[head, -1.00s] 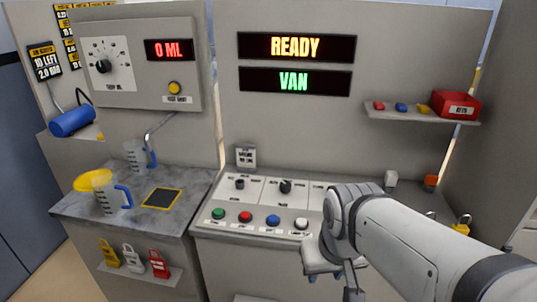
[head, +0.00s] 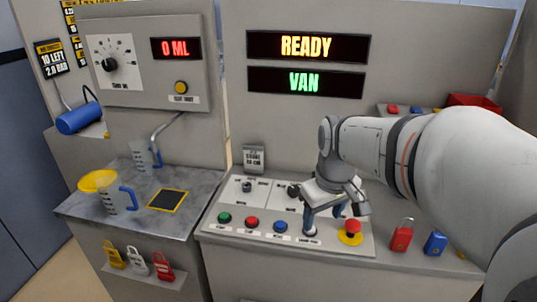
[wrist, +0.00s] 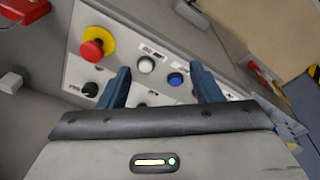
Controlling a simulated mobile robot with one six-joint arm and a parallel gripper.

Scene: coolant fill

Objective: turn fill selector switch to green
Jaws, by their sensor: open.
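The control panel (head: 215,226) has a black selector knob (head: 247,187) at its upper left and another black knob (head: 293,190) beside my gripper. Their labels are too small to read, so I cannot tell which is the fill selector. My gripper (head: 327,221) is open above the panel's right part, with nothing between its fingers. In the wrist view, a black knob (wrist: 90,89) lies just left of the left finger. A white button (wrist: 146,64) and a blue button (wrist: 176,79) appear between and beyond the fingertips. The panel nearer the palm is mostly hidden.
Green (head: 224,218) and red (head: 252,222) buttons line the panel's front. A red emergency button (head: 351,228) on yellow stands right of my gripper. Displays (head: 306,46) read READY and VAN.

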